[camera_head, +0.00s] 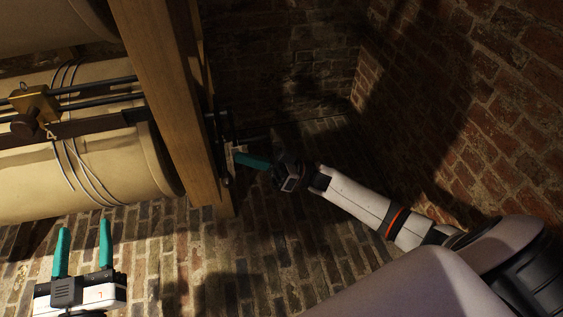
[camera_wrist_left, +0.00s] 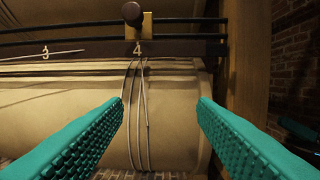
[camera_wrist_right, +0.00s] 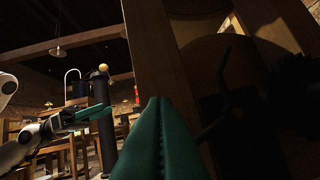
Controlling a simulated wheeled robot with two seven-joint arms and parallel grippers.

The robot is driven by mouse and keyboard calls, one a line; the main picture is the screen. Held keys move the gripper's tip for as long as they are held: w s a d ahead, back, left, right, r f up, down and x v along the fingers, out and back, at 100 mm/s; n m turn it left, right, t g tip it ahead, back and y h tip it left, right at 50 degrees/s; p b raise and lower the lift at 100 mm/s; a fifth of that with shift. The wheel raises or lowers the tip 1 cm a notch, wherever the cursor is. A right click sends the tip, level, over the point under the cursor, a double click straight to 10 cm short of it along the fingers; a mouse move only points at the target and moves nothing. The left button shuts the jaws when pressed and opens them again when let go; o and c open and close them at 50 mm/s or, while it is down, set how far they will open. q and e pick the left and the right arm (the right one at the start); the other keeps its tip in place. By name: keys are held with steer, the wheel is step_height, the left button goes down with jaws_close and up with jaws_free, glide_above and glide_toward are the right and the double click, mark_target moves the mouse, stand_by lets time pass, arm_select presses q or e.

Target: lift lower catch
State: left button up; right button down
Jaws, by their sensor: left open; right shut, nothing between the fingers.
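My right gripper (camera_head: 240,158) is shut and empty, its teal fingers beside the right face of the wooden post. A small pale metal piece (camera_head: 228,162) on that side of the post is close to the fingertips; I cannot tell whether they touch or whether it is the lower catch. In the right wrist view, the shut fingers (camera_wrist_right: 160,105) point at the timber frame. A dark bent lever (camera_wrist_right: 215,125) shows right of them, in deep shadow.
A wooden post (camera_head: 165,90) stands between my grippers. Brick walls (camera_head: 470,110) close in the right side. The brick floor (camera_head: 260,260) in front is clear.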

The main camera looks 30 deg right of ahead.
steer(key=v, duration=0.7)
steer(key=shift+s+d, duration=0.25)
steer(key=shift+d, duration=0.1)
steer(key=shift+f, duration=0.15)
